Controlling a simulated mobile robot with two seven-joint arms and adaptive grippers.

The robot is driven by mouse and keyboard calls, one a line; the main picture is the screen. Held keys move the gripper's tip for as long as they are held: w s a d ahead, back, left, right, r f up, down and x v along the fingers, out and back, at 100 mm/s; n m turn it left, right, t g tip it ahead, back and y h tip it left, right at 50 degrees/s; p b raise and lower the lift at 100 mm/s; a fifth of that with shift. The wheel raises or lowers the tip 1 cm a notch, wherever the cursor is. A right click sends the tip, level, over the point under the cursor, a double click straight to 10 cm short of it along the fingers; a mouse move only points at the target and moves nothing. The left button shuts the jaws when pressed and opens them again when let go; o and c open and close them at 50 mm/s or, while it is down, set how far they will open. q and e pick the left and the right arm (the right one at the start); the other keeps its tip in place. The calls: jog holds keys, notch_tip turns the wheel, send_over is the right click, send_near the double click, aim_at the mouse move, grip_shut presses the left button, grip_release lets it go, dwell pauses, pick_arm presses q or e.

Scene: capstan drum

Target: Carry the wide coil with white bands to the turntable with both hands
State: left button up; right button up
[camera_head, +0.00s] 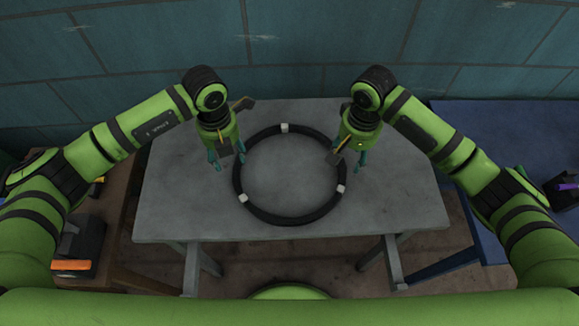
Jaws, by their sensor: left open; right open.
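The wide coil (289,222) is a large black ring with white bands. It lies flat on the grey table (400,205) in front of me. My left gripper (228,162) is open above the coil's left side, with fingers apart on either side of the rim in this view. My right gripper (349,160) is open at the coil's right side, its fingers also apart around the rim's line. I cannot tell whether either gripper touches the coil. I cannot make out the turntable.
A blue table (500,135) stands at the right, with a dark purple item (566,187) at its edge. A brown wooden table (120,215) at the left carries a dark box-like tool (82,242) with an orange front. A teal wall (300,40) closes off the back.

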aim_at(233, 169)
pick_arm(q)
notch_tip(233, 169, down, 7)
jog(key=shift+w+r, duration=0.15)
pick_arm(e)
jog(key=f, duration=0.6)
jog(key=shift+w+f, duration=0.25)
jog(key=shift+f, duration=0.1)
pick_arm(q)
jog(key=shift+w+f, duration=0.15)
jog(key=shift+f, duration=0.2)
pick_arm(e)
jog(key=shift+w+f, duration=0.1)
jog(key=shift+f, duration=0.25)
pick_arm(q)
grip_shut()
pick_arm(e)
grip_shut()
pick_arm(q)
jog(key=shift+r, duration=0.15)
pick_arm(e)
jog(key=shift+r, duration=0.15)
